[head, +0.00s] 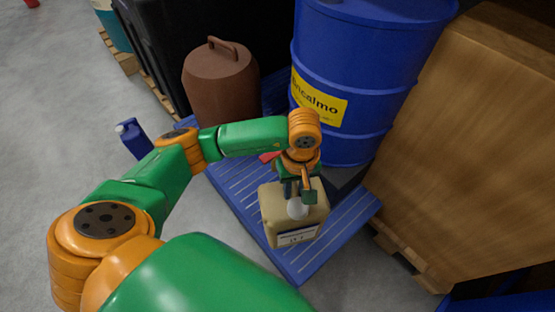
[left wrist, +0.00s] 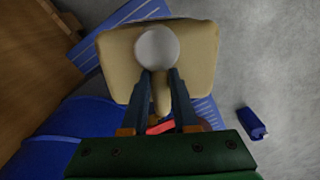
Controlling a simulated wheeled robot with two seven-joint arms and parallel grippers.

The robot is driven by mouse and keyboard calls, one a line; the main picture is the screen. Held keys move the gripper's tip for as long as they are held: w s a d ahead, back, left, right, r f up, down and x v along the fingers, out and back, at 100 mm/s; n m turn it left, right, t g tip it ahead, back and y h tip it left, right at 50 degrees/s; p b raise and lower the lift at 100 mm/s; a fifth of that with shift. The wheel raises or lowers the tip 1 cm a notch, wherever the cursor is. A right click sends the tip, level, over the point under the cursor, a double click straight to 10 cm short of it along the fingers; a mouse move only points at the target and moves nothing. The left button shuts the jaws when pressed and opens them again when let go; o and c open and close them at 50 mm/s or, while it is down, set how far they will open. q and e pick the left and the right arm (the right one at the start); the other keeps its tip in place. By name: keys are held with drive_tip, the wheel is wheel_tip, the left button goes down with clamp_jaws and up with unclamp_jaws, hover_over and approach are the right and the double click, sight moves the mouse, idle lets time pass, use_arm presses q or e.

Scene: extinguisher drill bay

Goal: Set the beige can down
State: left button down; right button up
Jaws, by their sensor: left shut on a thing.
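The beige can (head: 285,218) is a squarish jug with a round white cap and a dark-edged label on its side. It is at or just above the front part of the blue slatted pallet (head: 335,232); I cannot tell whether it touches. My left gripper (head: 296,190) comes down from above and is shut on the can's handle. In the left wrist view the can (left wrist: 205,60) fills the upper middle, with the fingers (left wrist: 162,88) around the handle behind the cap. My right gripper is not in view.
A blue drum (head: 365,60) with a yellow label and a brown lidded container (head: 220,85) stand behind the can. A large wooden crate (head: 470,150) is at right. A small blue bottle (head: 133,137) stands on the grey floor at left. Something red (head: 268,156) shows behind the gripper.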

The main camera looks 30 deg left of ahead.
use_arm(q)
drive_tip(key=w+f+n+b, duration=0.1)
drive_tip(key=w+d+f+n+b, duration=0.1)
drive_tip(key=f+b, duration=0.1)
drive_tip(key=w+f+n+b, duration=0.1)
drive_tip(key=n, duration=0.1)
drive_tip(key=shift+d+f+b, duration=0.3)
drive_tip(key=shift+d+f, duration=0.05)
drive_tip(key=shift+d, duration=0.05)
wheel_tip(320, 180, down, 10)
drive_tip(key=n+b, duration=0.1)
drive_tip(key=b, duration=0.1)
drive_tip(key=shift+w+d, duration=0.25)
drive_tip(key=c, duration=0.7)
unclamp_jaws()
drive_tip(key=shift+s, duration=0.1)
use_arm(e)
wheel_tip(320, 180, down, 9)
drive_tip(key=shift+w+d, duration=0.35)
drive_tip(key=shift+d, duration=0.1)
